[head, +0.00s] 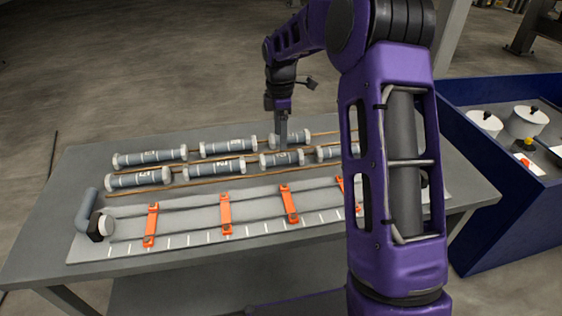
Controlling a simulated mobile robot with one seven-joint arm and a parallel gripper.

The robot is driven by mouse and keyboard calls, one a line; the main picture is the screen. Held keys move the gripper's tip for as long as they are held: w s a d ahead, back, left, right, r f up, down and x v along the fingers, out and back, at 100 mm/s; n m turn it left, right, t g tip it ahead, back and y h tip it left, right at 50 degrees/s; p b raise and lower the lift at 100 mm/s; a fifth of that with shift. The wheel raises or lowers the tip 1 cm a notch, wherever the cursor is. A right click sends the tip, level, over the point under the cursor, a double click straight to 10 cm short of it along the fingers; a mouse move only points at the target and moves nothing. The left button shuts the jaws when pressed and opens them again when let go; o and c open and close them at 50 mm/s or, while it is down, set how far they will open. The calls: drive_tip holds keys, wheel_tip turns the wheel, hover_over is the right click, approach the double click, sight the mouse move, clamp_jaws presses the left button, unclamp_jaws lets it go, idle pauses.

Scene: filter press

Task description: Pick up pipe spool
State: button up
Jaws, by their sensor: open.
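Several grey pipe spools with white end flanges and dark number marks lie in two rows on the grey table (60,220). In the back row are a left spool (150,157), a middle one (228,147) and one partly behind my gripper (298,138). In the front row are a left spool (138,179), a second (214,169), a third (285,158) and one partly hidden by my arm (328,152). My gripper (283,142) points down, open, with its fingertips around the third column of spools. Whether it touches one, I cannot tell.
A light board (180,243) with a long channel and orange clamps (226,215) lies along the table's front. A grey elbow pipe (87,213) stands at its left end. A blue bin (500,215) with white round parts stands right. My arm hides the table's right part.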

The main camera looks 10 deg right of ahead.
sight(281, 155)
drive_tip(key=f, duration=0.3)
drive_tip(key=f+b, duration=0.1)
drive_tip(key=f, duration=0.3)
drive_tip(key=shift+s+d+f, duration=0.1)
drive_tip(key=shift+s+f, duration=0.05)
drive_tip(key=shift+s, duration=0.05)
drive_tip(key=shift+c, duration=0.3)
clamp_jaws()
